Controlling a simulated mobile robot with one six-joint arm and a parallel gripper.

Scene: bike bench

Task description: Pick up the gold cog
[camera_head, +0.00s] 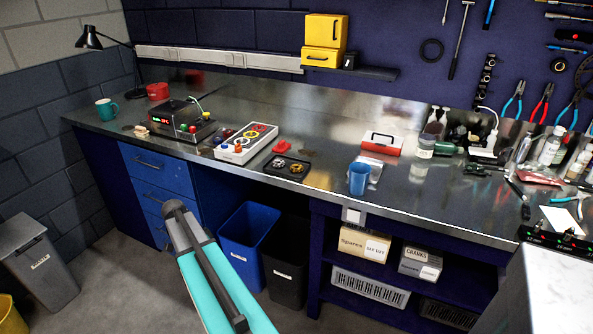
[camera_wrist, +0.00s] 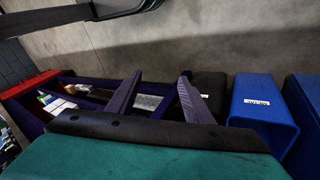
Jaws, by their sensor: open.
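The gold cog (camera_head: 296,168) appears as a small yellowish ring in a shallow black tray (camera_head: 269,168) near the front edge of the bench, mid-picture in the head view. A darker, greyish cog (camera_head: 280,162) lies beside it in the same tray. My gripper (camera_wrist: 158,88) shows in the wrist view with its two dark fingers well apart and nothing between them. It points toward the bins and shelves under the bench, away from the cog. The cog is not in the wrist view. In the head view my arm is below and in front of the bench; the fingers cannot be made out there.
A blue bin (camera_head: 248,238) and a black bin (camera_head: 287,275) stand below.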

